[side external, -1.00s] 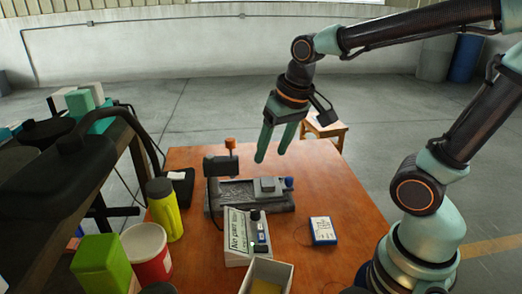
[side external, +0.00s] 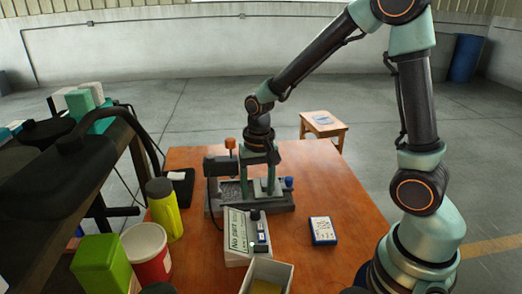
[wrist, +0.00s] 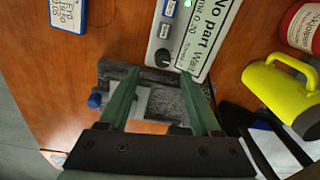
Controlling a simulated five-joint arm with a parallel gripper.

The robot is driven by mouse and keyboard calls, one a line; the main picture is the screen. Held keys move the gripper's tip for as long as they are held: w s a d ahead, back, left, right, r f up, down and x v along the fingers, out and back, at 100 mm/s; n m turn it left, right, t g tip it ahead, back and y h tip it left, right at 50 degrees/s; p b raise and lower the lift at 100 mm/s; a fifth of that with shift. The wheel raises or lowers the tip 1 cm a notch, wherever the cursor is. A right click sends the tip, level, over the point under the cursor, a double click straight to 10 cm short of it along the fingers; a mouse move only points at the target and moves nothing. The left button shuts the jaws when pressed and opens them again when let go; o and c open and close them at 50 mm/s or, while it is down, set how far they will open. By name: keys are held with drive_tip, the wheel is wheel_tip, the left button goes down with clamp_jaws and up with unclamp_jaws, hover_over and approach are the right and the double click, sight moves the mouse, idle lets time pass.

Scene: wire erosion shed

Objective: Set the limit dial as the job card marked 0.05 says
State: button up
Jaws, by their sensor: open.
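The limit dial is a small black knob (side external: 255,215) on the pale control box (side external: 238,240). In the wrist view the knob (wrist: 162,58) shows just beyond my fingertips, and the box (wrist: 157,40) carries a large label with "No part" and smaller print. A blue-edged card (side external: 322,230) lies on the table right of the box. It also shows at the top left of the wrist view (wrist: 68,12), with print too small to read surely. My gripper (side external: 258,192) points down, open and empty, over the grey fixture behind the box. Its green fingers (wrist: 159,71) stand apart.
The grey fixture (side external: 225,206) has an orange-topped post (side external: 230,144). A yellow container (side external: 164,208), white-and-red tub (side external: 148,252) and green block (side external: 100,265) stand left. An open tray (side external: 285,277) is at the front. Another card (side external: 323,119) lies on a stool.

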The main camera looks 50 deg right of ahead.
sight(256, 210)
drive_tip(key=shift+w+a+f, duration=0.1)
drive_tip(key=shift+f, duration=1.45)
drive_tip(key=shift+w+a+f, duration=0.1)
drive_tip(key=shift+f, duration=1.45)
drive_tip(key=shift+s+d, duration=0.1)
clamp_jaws()
